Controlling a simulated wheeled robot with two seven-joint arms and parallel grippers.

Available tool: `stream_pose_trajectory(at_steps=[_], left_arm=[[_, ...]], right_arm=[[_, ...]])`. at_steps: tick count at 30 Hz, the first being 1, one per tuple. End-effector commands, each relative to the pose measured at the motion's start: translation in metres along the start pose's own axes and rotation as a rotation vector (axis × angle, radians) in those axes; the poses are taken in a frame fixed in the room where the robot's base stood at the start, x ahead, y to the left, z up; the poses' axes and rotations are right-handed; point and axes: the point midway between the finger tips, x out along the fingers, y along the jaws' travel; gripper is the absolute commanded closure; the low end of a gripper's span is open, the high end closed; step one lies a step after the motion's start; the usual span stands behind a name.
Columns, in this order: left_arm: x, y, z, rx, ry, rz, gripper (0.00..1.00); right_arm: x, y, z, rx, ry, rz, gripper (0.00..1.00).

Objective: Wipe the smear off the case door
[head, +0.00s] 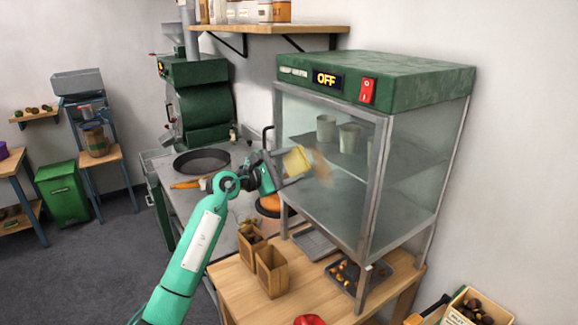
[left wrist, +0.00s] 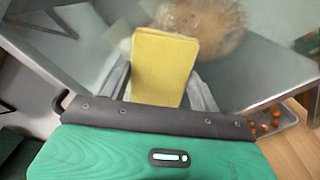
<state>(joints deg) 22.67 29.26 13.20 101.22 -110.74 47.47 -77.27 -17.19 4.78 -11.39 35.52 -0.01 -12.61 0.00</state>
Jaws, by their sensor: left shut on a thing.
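The glass case (head: 375,160) has a green top and a sign that reads OFF. A brown smear (head: 321,165) is on its glass door (head: 300,125). The smear also shows in the left wrist view (left wrist: 205,22), just beyond the cloth. My left gripper (head: 283,168) is shut on a folded yellow cloth (head: 296,160), which is close in front of the door beside the smear. In the left wrist view the cloth (left wrist: 163,65) sticks out between the fingers. I cannot tell whether it touches the glass. My right gripper is not in view.
The case stands on a wooden table (head: 325,300) with two wooden boxes (head: 271,270) and a red object (head: 309,320) in front. A tray of chestnuts (head: 345,275) lies under the case. A dark pan (head: 201,162) is on the metal counter behind my arm. Cups stand inside the case.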

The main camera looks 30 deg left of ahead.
Motion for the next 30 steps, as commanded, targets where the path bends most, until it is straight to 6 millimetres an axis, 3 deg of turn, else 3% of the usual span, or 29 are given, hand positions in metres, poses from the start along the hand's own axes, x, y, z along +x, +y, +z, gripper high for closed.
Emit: stream_pose_trajectory(at_steps=[30], left_arm=[[0.019,0.0,0.0,0.0,0.0,0.0,0.55]], right_arm=[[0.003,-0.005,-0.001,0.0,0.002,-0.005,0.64]])
